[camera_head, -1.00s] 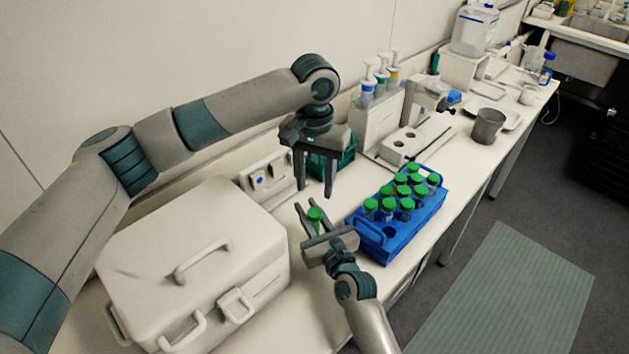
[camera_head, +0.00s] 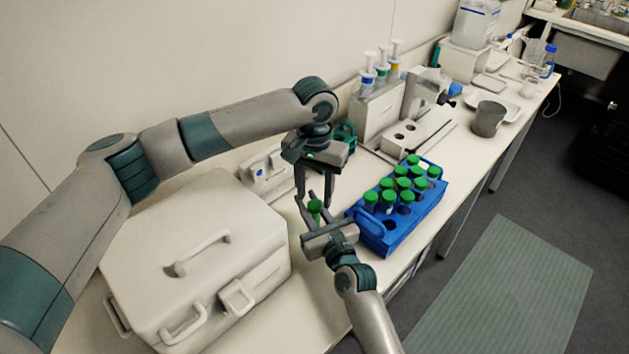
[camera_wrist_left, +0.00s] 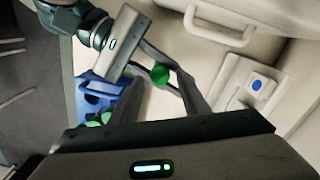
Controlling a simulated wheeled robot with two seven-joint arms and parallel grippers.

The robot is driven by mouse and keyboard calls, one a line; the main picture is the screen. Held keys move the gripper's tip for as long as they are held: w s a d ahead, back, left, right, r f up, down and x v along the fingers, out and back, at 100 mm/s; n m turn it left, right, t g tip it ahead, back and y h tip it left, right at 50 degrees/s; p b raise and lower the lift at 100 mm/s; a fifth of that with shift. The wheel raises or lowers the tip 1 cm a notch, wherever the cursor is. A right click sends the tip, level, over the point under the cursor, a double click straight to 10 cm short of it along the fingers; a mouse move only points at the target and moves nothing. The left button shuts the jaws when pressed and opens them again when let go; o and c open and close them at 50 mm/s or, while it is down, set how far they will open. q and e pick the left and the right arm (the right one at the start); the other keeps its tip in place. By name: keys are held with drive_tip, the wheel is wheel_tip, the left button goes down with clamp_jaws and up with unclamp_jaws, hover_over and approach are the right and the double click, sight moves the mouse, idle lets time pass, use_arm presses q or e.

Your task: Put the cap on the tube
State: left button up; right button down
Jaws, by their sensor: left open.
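A green cap (camera_head: 315,206) sits at the top of a tube whose body is mostly hidden between the fingers of my right gripper (camera_head: 315,220). The right gripper is shut on the tube and holds it in front of the white box. My left gripper (camera_head: 314,196) points down from above, open, with its fingertips on either side of the cap. In the left wrist view the green cap (camera_wrist_left: 160,74) shows from above, between the fingers. How firmly the cap sits on the tube cannot be told.
A blue rack (camera_head: 391,245) with several green-capped tubes stands just right of the grippers. A large white box (camera_head: 200,240) stands to the left. A dark green rack (camera_head: 345,134), a white device and a grey cup (camera_head: 488,120) are behind. Little table is free around the grippers.

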use_arm(q)
drive_tip(key=shift+f, duration=1.2)
drive_tip(key=shift+c, duration=0.2)
clamp_jaws()
drive_tip(key=m, duration=0.4)
drive_tip(key=shift+m, duration=0.3)
drive_tip(key=m, duration=0.4)
drive_tip(key=shift+o, duration=1)
unclamp_jaws()
